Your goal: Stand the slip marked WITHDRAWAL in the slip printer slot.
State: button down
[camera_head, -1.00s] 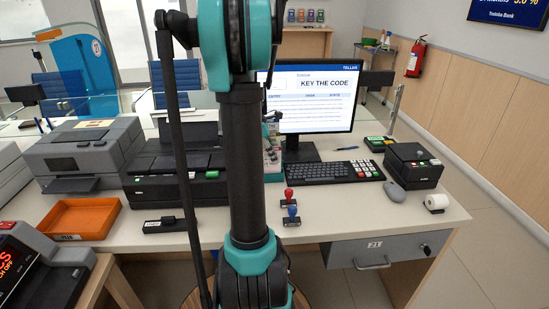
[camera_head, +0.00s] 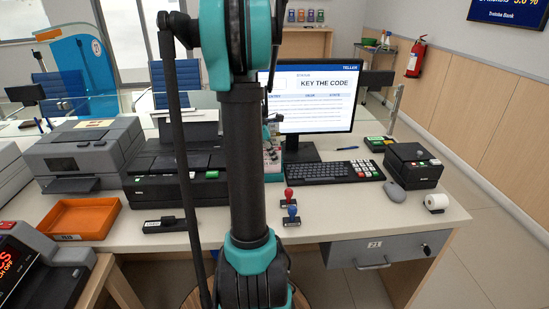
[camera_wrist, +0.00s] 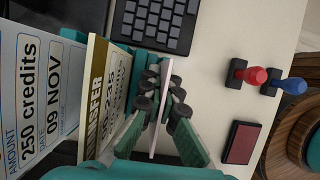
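In the wrist view my gripper (camera_wrist: 163,102) is closed on a thin pale slip (camera_wrist: 166,78), seen edge-on between the finger pads. Its marking cannot be read from this angle. Left of the fingers a slip marked TRANSFER (camera_wrist: 97,85) stands upright, with part of its text hidden. Farther left is another slip reading 250 credits, 09 NOV (camera_wrist: 38,85). In the head view my arm hides the gripper and the slips. A black machine (camera_head: 165,188) and a grey printer (camera_head: 82,155) stand on the counter; I cannot tell which has the slip slot.
A keyboard (camera_wrist: 155,22), red stamp (camera_wrist: 250,75), blue stamp (camera_wrist: 287,86) and dark red ink pad (camera_wrist: 240,143) lie near the gripper. An orange tray (camera_head: 72,218) sits at the front left. A monitor (camera_head: 315,98) and black box (camera_head: 412,165) stand on the right.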

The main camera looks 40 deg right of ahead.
jog(key=shift+r, duration=5.75)
